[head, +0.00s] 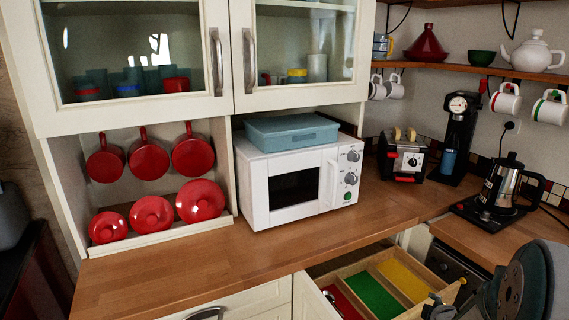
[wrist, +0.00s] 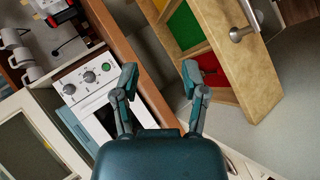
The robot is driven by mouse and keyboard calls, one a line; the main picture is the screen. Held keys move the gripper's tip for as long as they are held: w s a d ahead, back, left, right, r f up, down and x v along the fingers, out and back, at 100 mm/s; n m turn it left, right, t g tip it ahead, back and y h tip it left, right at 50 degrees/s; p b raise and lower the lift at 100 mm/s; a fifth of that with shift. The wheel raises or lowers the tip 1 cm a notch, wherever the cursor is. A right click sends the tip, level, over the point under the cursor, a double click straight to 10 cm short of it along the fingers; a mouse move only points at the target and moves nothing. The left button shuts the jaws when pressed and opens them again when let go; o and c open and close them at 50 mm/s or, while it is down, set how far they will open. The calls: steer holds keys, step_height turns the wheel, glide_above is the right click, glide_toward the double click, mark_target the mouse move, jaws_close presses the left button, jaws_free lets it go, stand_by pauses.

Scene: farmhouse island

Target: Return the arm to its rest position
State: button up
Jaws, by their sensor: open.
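My gripper (wrist: 160,80) is open in the wrist view, with its two fingers spread apart and nothing between them. Past the fingertips lie the wooden counter edge and the open drawer. In the head view my arm comes in at the lower right, and part of my gripper (head: 440,306) shows beside the right side of the open drawer (head: 451,292). The rest of the gripper is cut off by the frame's bottom edge.
The drawer has red, green and yellow compartments and juts out from under the counter (head: 180,268). A white microwave (head: 262,190) with a blue box (head: 290,131) on top, a toaster (head: 403,155) and a kettle (head: 502,183) stand on the counter. The counter's front left is bare.

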steer(key=s+a+r+m+g, duration=0.3)
steer(key=s+a+r+m, duration=0.4)
steer(key=a+r, duration=0.5)
steer(key=s+a+r+m+g+y, duration=0.1)
steer(key=s+a+r+m, duration=0.1)
steer(key=s+a, duration=0.4)
steer(key=s+a+r+m+g+y, duration=0.1)
steer(key=s+a+r+m+y, duration=0.1)
steer(key=s+a, duration=0.4)
steer(key=s+m, duration=0.1)
steer(key=s, duration=0.1)
steer(key=shift+s+r+m, duration=0.15)
steer(key=shift+s+m, duration=0.25)
steer(key=shift+d, duration=0.1)
